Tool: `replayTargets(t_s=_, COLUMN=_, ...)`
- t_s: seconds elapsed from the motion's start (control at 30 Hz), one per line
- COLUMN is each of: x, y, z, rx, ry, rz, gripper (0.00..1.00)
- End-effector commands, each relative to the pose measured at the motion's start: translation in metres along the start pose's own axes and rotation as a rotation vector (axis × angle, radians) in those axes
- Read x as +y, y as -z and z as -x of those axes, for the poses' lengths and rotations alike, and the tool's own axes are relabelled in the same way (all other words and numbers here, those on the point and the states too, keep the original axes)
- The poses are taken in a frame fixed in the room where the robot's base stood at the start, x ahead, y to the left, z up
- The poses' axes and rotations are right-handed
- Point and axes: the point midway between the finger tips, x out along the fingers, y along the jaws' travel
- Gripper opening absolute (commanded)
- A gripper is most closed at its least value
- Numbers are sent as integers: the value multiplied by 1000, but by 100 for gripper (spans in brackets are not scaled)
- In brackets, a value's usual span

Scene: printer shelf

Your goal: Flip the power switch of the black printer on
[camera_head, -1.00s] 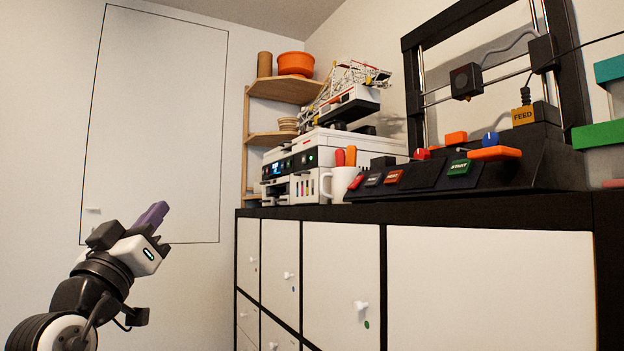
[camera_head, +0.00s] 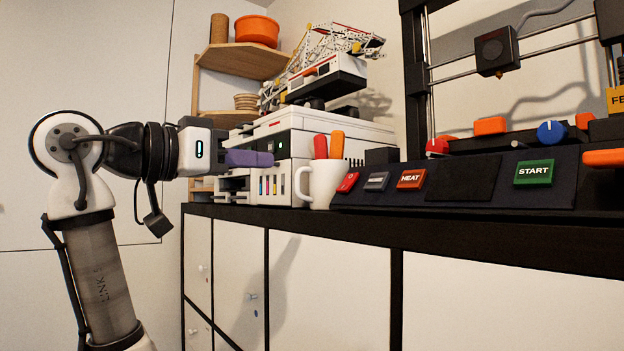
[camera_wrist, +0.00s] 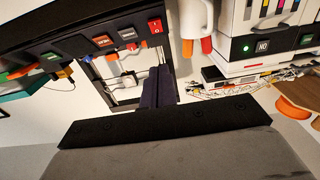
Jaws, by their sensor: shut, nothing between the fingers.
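The black printer (camera_head: 415,95) is a tall open frame with a sloped dark console on the cabinet. Its red power switch (camera_head: 348,182) is at the console's left end, beside the HEAT and START buttons. In the wrist view the red switch (camera_wrist: 155,26) shows white marks; I cannot tell which side is pressed. My gripper (camera_head: 272,159) is shut and empty, its purple fingers left of the switch and apart from it, in front of the white printer. In the wrist view the shut fingers (camera_wrist: 158,75) point toward the area between the console and the mug.
A white mug (camera_head: 322,184) with red and orange handles in it stands between my fingers and the switch. The white printer (camera_head: 350,125) carries a crane model (camera_head: 325,70). The dark cabinet top (camera_head: 440,222) has a narrow free front edge.

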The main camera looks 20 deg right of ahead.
Motion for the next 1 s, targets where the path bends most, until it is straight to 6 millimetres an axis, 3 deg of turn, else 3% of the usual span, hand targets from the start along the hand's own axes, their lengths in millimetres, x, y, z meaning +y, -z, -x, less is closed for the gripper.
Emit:
replayTargets(t_s=0.47, x=2, y=1, z=-6, rx=-8, ry=-7, rz=-1, gripper=0)
replayTargets(t_s=0.67, x=2, y=3, z=-36, rx=-9, ry=-9, rz=-1, gripper=0)
replayTargets(t_s=1.0, x=2, y=-1, z=-107, rx=-9, ry=-7, rz=0, gripper=0)
